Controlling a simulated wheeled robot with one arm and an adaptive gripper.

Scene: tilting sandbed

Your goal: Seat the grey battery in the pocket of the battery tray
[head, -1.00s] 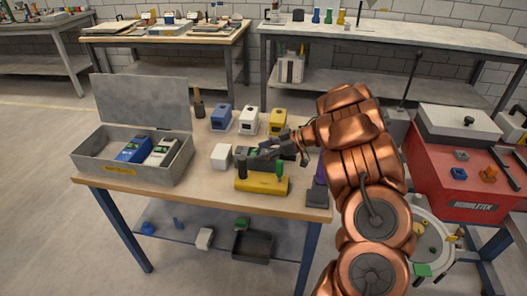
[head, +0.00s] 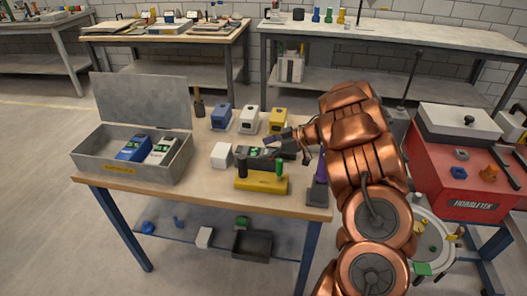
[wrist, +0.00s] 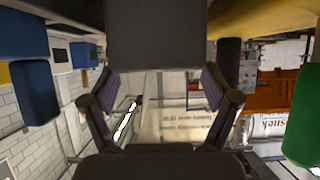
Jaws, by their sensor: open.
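The battery tray (head: 118,169) is an open grey metal box with a raised lid and a yellow label, at the left of the workbench. A blue battery (head: 133,148) and a whitish battery (head: 160,151) sit in it. A dark grey piece with a green and white marking (head: 253,153), seemingly the grey battery, lies on the bench behind a yellow block, partly hidden. My gripper (head: 274,142) is open, just above and behind it. The wrist view shows my gripper's fingers (wrist: 160,105) spread with nothing between them.
A yellow block (head: 260,185) with dark and green pegs stands in front, a white cube (head: 221,155) to the left. Blue (head: 221,117), white (head: 248,121) and yellow (head: 277,122) units stand behind.

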